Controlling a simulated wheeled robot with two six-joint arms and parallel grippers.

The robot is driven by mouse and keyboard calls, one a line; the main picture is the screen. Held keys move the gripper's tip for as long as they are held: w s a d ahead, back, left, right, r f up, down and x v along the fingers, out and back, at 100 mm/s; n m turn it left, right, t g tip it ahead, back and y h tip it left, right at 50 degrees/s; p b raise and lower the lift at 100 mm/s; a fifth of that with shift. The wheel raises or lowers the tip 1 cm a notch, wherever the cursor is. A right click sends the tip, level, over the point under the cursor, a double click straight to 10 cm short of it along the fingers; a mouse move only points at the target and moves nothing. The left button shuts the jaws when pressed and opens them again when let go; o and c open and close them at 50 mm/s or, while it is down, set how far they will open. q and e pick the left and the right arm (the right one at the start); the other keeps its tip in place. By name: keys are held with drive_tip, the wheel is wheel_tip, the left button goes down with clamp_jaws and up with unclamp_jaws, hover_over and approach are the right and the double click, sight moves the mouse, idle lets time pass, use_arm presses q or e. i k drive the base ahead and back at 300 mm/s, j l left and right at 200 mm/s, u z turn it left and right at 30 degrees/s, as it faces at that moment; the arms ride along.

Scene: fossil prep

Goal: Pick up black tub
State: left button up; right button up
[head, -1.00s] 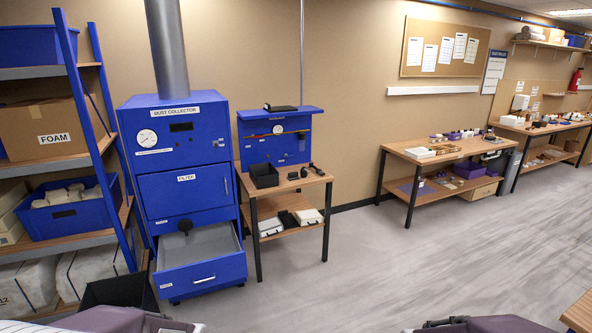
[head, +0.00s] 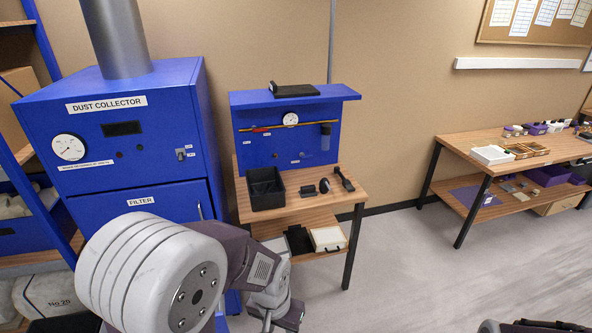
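A black tub (head: 267,199), open-topped and box-shaped, stands upright on the left part of a small wooden-topped table (head: 307,209). Nothing of mine touches it. My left arm reaches in from the bottom left, in front of the dust collector. Its far end (head: 283,314) is low in the picture, below the tub and nearer to me than the table. The fingers there are too small and partly cut off to tell open from shut. Only a sliver of my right arm shows at the bottom right edge, and its gripper is out of view.
Small black tools (head: 325,186) lie right of the tub. A blue panel (head: 290,146) with a gauge rises behind it. Cases (head: 327,238) sit on the lower shelf. The blue dust collector (head: 120,133) stands left. The floor (head: 402,270) right of the table is clear.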

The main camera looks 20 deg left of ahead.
sight(266, 190)
drive_tip(key=i+u, duration=0.4)
drive_tip(key=i+l+u, duration=0.55)
drive_tip(key=i+u, duration=0.2)
drive_tip(key=i, duration=0.15)
drive_tip(key=i+l+u, duration=0.1)
drive_tip(key=i+u, duration=0.2)
drive_tip(key=u, duration=0.15)
drive_tip(key=i+l+u, duration=0.15)
drive_tip(key=i+u, duration=0.15)
drive_tip(key=u, duration=0.2)
drive_tip(key=i+l+u, duration=0.25)
drive_tip(key=u, duration=0.2)
drive_tip(key=i+l+u, duration=0.15)
drive_tip(key=l+u, duration=0.3)
drive_tip(key=i+l+u, duration=0.15)
drive_tip(key=l+u, duration=0.35)
drive_tip(key=j, duration=0.1)
